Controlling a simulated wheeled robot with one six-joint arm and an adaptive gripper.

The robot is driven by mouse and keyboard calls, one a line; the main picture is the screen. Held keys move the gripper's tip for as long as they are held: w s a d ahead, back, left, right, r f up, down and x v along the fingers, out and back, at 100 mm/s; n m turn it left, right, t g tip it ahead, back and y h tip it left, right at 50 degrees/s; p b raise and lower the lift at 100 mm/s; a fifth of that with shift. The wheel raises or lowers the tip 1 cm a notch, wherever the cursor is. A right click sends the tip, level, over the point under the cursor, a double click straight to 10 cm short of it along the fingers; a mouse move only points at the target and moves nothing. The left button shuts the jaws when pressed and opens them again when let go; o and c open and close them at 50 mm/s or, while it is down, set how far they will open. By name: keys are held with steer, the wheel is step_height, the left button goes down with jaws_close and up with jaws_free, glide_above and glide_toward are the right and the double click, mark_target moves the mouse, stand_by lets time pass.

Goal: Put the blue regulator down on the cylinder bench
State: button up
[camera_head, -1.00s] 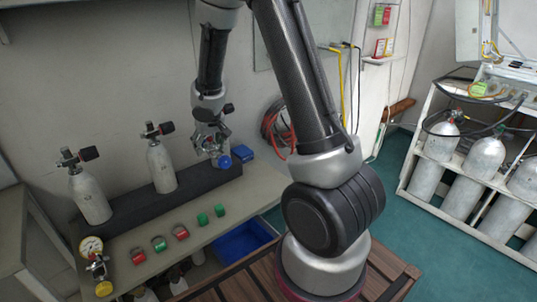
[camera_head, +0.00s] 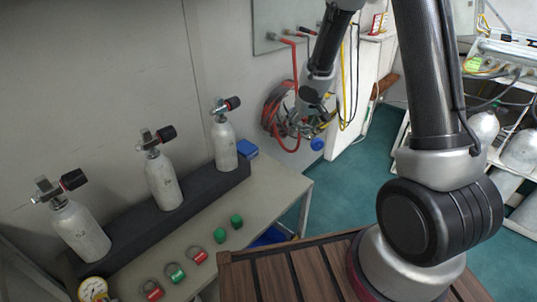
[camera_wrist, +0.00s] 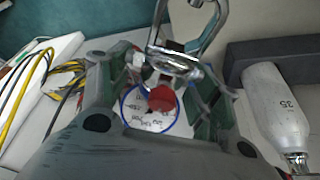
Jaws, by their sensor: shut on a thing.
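My gripper (camera_head: 308,122) is shut on the blue regulator (camera_head: 317,143), whose blue round part hangs below the fingers in the head view. In the wrist view, the regulator shows a blue-rimmed white gauge (camera_wrist: 133,116), a red round part and a chrome yoke between the fingers of my gripper (camera_wrist: 165,75). The cylinder bench (camera_head: 270,192) is a pale table against the wall. The held regulator is in the air, right of the bench's right end in the picture and apart from it.
Three grey cylinders (camera_head: 163,180) stand in a dark block (camera_head: 122,240) along the bench's back. The bench's right part is clear. Hoses (camera_head: 283,118) hang on the wall.

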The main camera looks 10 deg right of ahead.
mark_target(275, 173)
steer(key=a+f+n, duration=0.2)
steer(key=f, duration=0.2)
steer(key=w+a+f+n+y, duration=0.1)
steer(key=a+f+n, duration=0.1)
steer(key=f, duration=0.3)
steer(key=a+f+n+y, duration=0.1)
steer(key=a+f+n, duration=0.1)
steer(key=f, duration=0.3)
steer(key=shift+w+a+g, duration=0.15)
steer(key=shift+a+g, duration=0.15)
steer(key=shift+a, duration=0.55)
steer(key=shift+f, duration=0.95)
steer(key=shift+f, duration=0.15)
steer(key=shift+f, duration=0.75)
steer(key=shift+f, duration=1.2)
steer(key=o, duration=1.6)
steer(key=shift+r, duration=0.1)
